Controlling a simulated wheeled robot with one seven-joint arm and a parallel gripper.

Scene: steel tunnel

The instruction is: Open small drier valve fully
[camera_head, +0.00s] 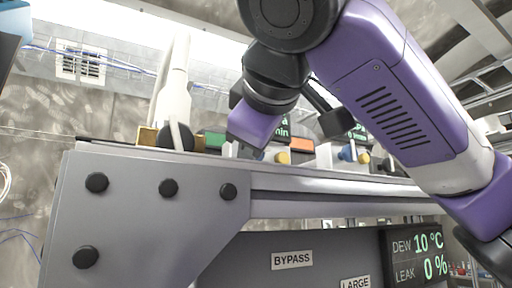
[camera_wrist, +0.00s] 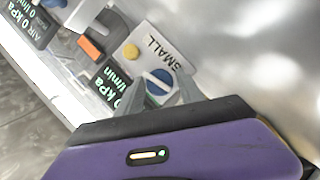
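The small drier valve shows in the wrist view as a round knob (camera_wrist: 158,83) with a blue bar and pale sides, on a white plate marked SMALL (camera_wrist: 166,52). A yellow button (camera_wrist: 131,52) sits on the same plate. My gripper (camera_wrist: 162,79) has its two grey fingers apart, one on each side of the knob. I cannot tell whether they touch it. In the head view, my gripper (camera_head: 237,151) is at the bench top, its fingers mostly hidden, and the small valve's knob is not visible.
A green-lettered display (camera_wrist: 111,86) and an orange block (camera_wrist: 90,47) lie beside the plate. Another blue knob (camera_head: 347,153) stands farther right on the bench. The grey bench front (camera_head: 150,215) lies below, with a BYPASS label (camera_head: 292,260) and a DEW/LEAK display (camera_head: 418,256).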

